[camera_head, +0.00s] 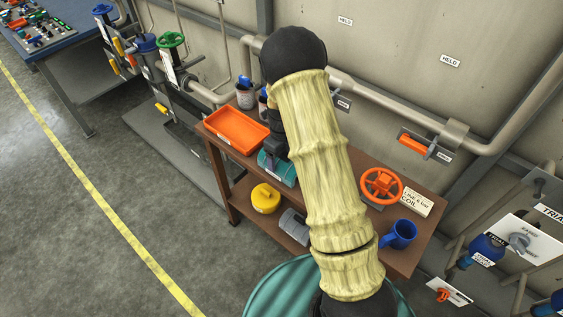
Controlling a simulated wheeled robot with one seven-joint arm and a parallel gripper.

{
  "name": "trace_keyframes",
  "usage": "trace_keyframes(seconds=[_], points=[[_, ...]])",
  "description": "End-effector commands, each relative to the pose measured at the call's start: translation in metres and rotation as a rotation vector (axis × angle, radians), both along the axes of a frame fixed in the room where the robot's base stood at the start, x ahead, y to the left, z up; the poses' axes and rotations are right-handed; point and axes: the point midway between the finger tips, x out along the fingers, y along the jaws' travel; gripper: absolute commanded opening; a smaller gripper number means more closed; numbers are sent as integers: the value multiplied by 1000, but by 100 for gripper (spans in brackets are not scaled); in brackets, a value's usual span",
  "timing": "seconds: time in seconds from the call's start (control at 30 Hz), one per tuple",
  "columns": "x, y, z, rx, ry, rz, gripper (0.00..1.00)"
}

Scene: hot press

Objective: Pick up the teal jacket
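A teal, rounded piece with a small label, which looks like the teal jacket (279,173), lies on the brown wooden bench, just right of the orange tray. My yellow-sleeved arm reaches across the bench from the bottom of the view. The dark end of my arm, with my gripper (270,158), hangs down right at the teal jacket and seems to touch or nearly touch its upper side. The fingertips are too small and dark to make out, so I cannot tell whether they are around it. My arm hides the bench to its right.
An orange tray (237,130) stands left of the jacket, with cups (245,97) behind. An orange handwheel (381,185), a sign (416,202) and a blue mug (400,235) are at right. A yellow object (265,198) and a grey cylinder (292,223) sit lower. A wall pipe runs behind.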

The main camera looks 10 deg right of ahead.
Motion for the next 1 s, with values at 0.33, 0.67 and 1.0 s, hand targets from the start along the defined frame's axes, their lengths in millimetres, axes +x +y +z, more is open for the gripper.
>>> trace_keyframes(seconds=[0.33, 0.67, 1.0], points=[[0, 0, 0, 0, 0, 0, 24], [1, 0, 12, 0, -3, 0, 24], [1, 1, 74, 1, -5, 1, 24]])
